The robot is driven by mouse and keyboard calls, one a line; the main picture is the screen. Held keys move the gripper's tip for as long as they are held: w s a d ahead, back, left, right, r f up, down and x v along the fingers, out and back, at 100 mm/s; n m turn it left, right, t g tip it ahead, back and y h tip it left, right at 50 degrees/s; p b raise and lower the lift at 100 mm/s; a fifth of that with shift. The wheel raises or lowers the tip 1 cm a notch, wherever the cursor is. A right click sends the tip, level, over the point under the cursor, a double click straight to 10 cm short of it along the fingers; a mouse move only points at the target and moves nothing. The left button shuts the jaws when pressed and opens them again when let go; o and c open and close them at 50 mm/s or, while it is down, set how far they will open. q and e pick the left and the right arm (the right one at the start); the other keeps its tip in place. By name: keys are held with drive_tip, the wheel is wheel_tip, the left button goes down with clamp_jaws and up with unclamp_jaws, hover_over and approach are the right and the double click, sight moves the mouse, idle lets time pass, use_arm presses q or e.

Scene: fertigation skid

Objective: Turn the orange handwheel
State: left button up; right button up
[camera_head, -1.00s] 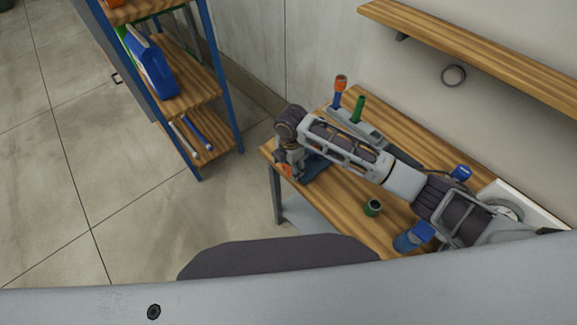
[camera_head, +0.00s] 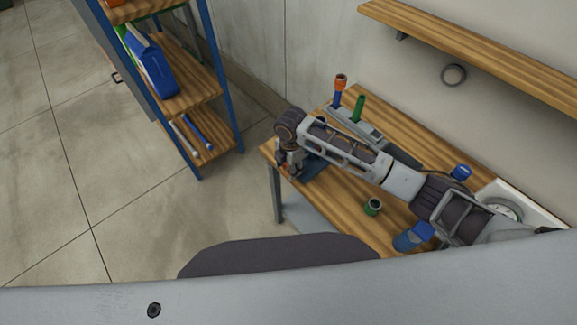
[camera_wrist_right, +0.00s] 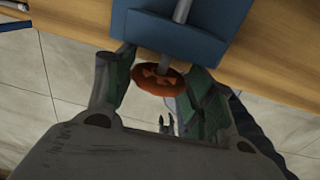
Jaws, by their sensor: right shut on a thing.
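The orange handwheel (camera_wrist_right: 160,82) sits on a grey stem in front of a blue block (camera_wrist_right: 185,35) in the right wrist view. My right gripper (camera_wrist_right: 158,92) has its two green-padded fingers on either side of the wheel and is shut on it. In the head view my right gripper (camera_head: 288,166) is at the left end of the wooden bench, beside the blue block (camera_head: 314,168). There the wheel is mostly hidden by the gripper. My left gripper is not in view.
The wooden bench (camera_head: 335,199) also carries a green cup (camera_head: 373,206), a blue container (camera_head: 412,238) and a grey holder with orange-topped and green tools (camera_head: 358,108). A shelf rack (camera_head: 187,100) stands left of the bench, with open floor between.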

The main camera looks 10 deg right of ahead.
drive_tip(key=shift+w+a+g+h, duration=0.1)
drive_tip(key=shift+w+g+h, duration=0.05)
drive_tip(key=shift+g+h, duration=0.55)
drive_tip(key=shift+w+a+g+h, duration=0.15)
drive_tip(key=shift+g+h, duration=0.35)
drive_tip(key=shift+g, duration=0.4)
drive_tip(key=shift+g+h+b, duration=0.45)
drive_tip(key=shift+g+h, duration=0.05)
drive_tip(key=shift+g, duration=0.2)
drive_tip(key=o, duration=1)
drive_tip(key=shift+w, duration=0.1)
drive_tip(key=v, duration=1.1)
drive_tip(key=shift+a+r, duration=0.15)
drive_tip(key=shift+r, duration=0.2)
drive_tip(key=shift+w, duration=0.1)
